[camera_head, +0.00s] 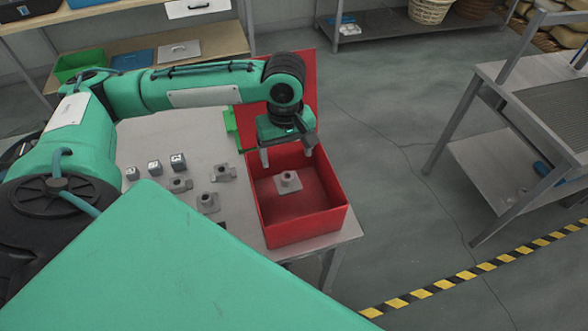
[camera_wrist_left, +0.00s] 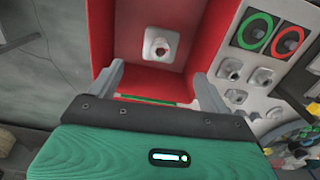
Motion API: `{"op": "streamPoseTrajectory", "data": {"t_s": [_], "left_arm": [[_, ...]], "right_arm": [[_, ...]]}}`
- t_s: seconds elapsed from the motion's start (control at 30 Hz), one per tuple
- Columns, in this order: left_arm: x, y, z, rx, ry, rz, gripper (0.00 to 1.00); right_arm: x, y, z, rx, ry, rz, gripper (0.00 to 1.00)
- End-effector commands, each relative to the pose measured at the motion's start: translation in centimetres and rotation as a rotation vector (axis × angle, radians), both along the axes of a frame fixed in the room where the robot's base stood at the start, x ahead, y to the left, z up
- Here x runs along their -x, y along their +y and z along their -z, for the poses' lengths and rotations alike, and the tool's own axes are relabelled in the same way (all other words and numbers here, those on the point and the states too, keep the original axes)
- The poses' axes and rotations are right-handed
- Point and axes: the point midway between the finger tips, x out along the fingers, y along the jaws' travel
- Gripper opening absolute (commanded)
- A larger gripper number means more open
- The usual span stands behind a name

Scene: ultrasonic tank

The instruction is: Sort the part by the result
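A grey part with a square base and a round raised boss (camera_head: 288,182) lies on the floor of the red bin (camera_head: 322,222). The part also shows in the left wrist view (camera_wrist_left: 161,44), with a dark hole in its boss. My left gripper (camera_head: 288,150) is above the bin, its two fingers apart and nothing between them. In the left wrist view the open fingers (camera_wrist_left: 160,85) point toward the bin, and the part lies beyond them, apart from both. My right gripper is not in view.
Several similar grey parts (camera_head: 208,203) and small blocks (camera_head: 154,167) stand on the table left of the bin. A panel with a green ring (camera_wrist_left: 255,28) and a red ring (camera_wrist_left: 287,40) is beside the bin. A metal bench (camera_head: 530,90) stands at right across open floor.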

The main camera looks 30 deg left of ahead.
Motion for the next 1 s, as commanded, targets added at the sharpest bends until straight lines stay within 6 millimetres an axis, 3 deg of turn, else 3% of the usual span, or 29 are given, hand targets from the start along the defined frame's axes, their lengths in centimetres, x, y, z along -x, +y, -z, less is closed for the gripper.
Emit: {"op": "streamPoseTrajectory", "data": {"t_s": [0.27, 0.43, 0.8, 1.0], "left_arm": [[0.0, 0.0, 0.0, 0.0, 0.0, 0.0, 0.81], [-0.1, 0.0, -1.3, 0.0, -0.002, 0.0, 0.81], [-0.1, 0.0, -9.4, 0.002, -0.005, 0.0, 0.81], [-0.1, 0.0, -12.6, 0.001, -0.002, 0.0, 0.81]], "right_arm": [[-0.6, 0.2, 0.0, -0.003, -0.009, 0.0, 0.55], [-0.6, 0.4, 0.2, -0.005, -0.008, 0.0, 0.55], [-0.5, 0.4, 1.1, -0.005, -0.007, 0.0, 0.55], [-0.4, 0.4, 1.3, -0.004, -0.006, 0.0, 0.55]]}}
